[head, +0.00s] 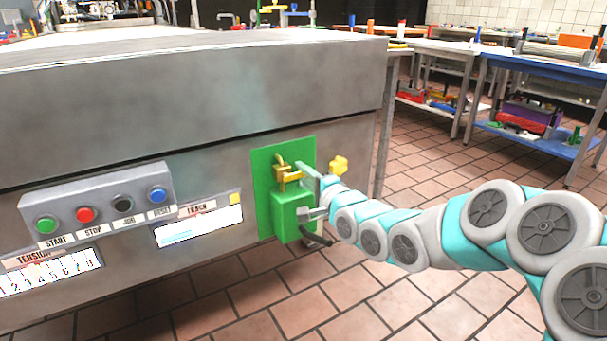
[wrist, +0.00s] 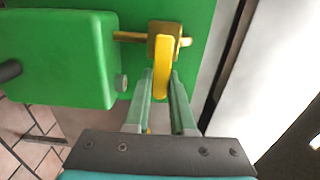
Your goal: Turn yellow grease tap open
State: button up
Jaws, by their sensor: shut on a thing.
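The yellow grease tap lever (wrist: 162,68) stands out from a brass fitting (wrist: 164,40) on a thin brass pipe in the wrist view. My gripper (wrist: 161,78) is shut on this lever, with one finger on each side of it. In the head view, the brass fitting (head: 281,171) sits on a green panel on the machine's side, above a green box (head: 292,212). My gripper (head: 311,194) reaches in from the right there. A yellow lobed piece (head: 338,165) shows just above my gripper; I cannot tell whether it belongs to the tap.
The green box (wrist: 65,58) is close to my left finger in the wrist view. A button panel (head: 105,207) is left on the machine's side. A dark handle (head: 318,238) sticks out below my gripper. The tiled floor right of the machine is open, with workbenches (head: 540,72) behind.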

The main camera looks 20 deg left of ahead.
aim_at(299, 172)
grip_shut()
jog(key=r+n+p, duration=0.1)
jog(key=n, duration=0.2)
jog(key=shift+s+r, duration=0.1)
jog(key=shift+r, duration=0.1)
jog(key=n, duration=0.2)
jog(key=r+n, duration=0.1)
jog(key=n, duration=0.2)
jog(key=shift+s+a+r+n+p, duration=0.3)
jog(key=shift+s+a+n+p, duration=0.05)
jog(key=shift+a+n+p, duration=0.05)
jog(key=n, duration=0.3)
jog(key=shift+s+a+r+n, duration=0.3)
jog(key=shift+s+a+r, duration=0.05)
jog(key=shift+s, duration=0.05)
jog(key=n, duration=0.1)
jog(key=s+n+b, duration=0.1)
jog(key=n, duration=0.1)
jog(key=a+n+b, duration=0.1)
jog(key=n, duration=0.1)
jog(key=shift+s+a+r, duration=0.1)
jog(key=shift+s+r, duration=0.1)
jog(key=shift+s, duration=0.05)
jog(key=shift+n, duration=0.4)
